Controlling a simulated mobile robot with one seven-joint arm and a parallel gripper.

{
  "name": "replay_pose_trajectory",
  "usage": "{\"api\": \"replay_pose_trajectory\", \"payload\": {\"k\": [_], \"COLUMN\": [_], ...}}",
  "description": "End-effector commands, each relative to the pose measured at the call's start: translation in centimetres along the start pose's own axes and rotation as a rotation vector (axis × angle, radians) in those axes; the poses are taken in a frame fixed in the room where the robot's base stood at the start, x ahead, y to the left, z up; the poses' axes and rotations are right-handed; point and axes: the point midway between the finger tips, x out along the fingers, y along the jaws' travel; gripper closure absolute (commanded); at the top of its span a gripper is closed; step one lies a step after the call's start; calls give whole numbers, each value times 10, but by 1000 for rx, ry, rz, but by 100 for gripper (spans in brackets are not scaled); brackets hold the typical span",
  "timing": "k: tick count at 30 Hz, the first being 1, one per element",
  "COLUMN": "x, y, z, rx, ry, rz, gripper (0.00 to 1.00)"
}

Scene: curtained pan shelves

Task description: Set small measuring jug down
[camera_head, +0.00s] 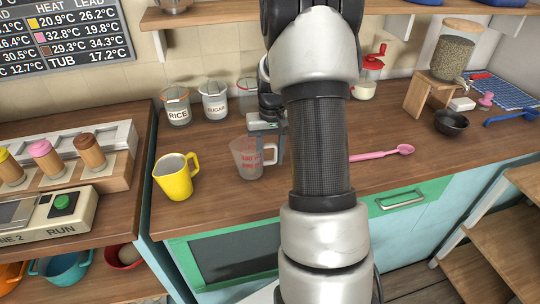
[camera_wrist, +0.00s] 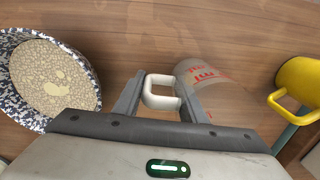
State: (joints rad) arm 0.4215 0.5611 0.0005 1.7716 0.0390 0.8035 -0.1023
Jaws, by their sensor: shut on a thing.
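The small measuring jug (camera_head: 247,158) is clear with red markings and a whitish handle. It is upright at the wooden counter, left of my arm in the head view. In the wrist view the jug (camera_wrist: 212,72) lies beyond my fingers, its handle (camera_wrist: 161,103) between them. My gripper (camera_wrist: 160,95) is shut on that handle; in the head view my gripper (camera_head: 277,150) is at the jug's right side, partly hidden by my arm. I cannot tell whether the jug's base touches the counter.
A yellow jug (camera_head: 176,177) stands to the left. Rice (camera_head: 177,108) and sugar (camera_head: 215,101) jars stand behind. A speckled bowl (camera_wrist: 55,80) is close to my gripper in the wrist view. A pink spoon (camera_head: 385,153) lies right of my arm. Bare counter (camera_head: 215,200) shows in front.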

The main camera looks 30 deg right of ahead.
Motion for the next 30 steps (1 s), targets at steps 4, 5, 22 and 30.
{"api": "replay_pose_trajectory", "payload": {"k": [4,5,22,30], "x": [-1,-1,5,6], "y": [0,0,0,0], "z": [0,0,0,0], "rx": [0,0,0,0], "ry": [1,1,1,0], "rz": [0,0,0,0], "gripper": [100,100,49,41]}}
